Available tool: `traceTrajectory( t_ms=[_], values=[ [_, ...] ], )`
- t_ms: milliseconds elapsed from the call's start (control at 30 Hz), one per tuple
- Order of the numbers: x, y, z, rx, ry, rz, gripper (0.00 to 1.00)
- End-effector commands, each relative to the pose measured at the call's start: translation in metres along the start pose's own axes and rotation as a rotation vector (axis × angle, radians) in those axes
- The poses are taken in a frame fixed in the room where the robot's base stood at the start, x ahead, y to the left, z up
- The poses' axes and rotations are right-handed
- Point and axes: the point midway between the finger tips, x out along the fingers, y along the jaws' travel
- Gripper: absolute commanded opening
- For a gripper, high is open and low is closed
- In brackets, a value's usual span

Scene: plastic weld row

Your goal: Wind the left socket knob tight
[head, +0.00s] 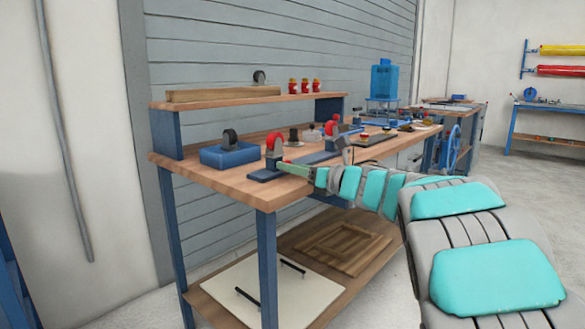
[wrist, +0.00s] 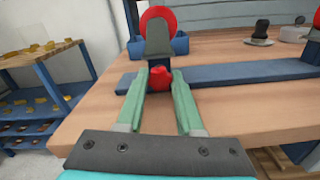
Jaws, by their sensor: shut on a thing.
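The left socket (wrist: 158,40) is a dark grey upright with a red round part behind it, on a blue bar (wrist: 235,75) along the bench edge. It also shows in the head view (head: 274,143). Its small red knob (wrist: 160,79) faces me low on the upright. My gripper (wrist: 160,82) has its two green fingers on either side of the knob and is shut on it. In the head view my gripper (head: 292,169) reaches the socket from the right, and its fingers hide the knob there. I cannot tell how tight the knob is.
A second red-topped socket (head: 331,129) stands further right on the bar. A blue tray (head: 228,156) with a dark wheel sits to the left on the wooden bench (head: 225,178). A raised shelf (head: 240,101) runs behind. The near bench corner is clear.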

Motion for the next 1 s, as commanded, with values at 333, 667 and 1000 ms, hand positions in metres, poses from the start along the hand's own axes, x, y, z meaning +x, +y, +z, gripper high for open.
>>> traceTrajectory(
  t_ms=[333,667,1000],
  values=[
    [-0.0025,-0.0029,0.0016,0.083,-0.008,-0.006,0.00],
    [-0.0004,0.0003,0.0019,0.139,-0.002,0.001,0.00],
    [-0.0001,0.0000,0.0008,0.139,-0.001,0.001,0.53]
  ],
)
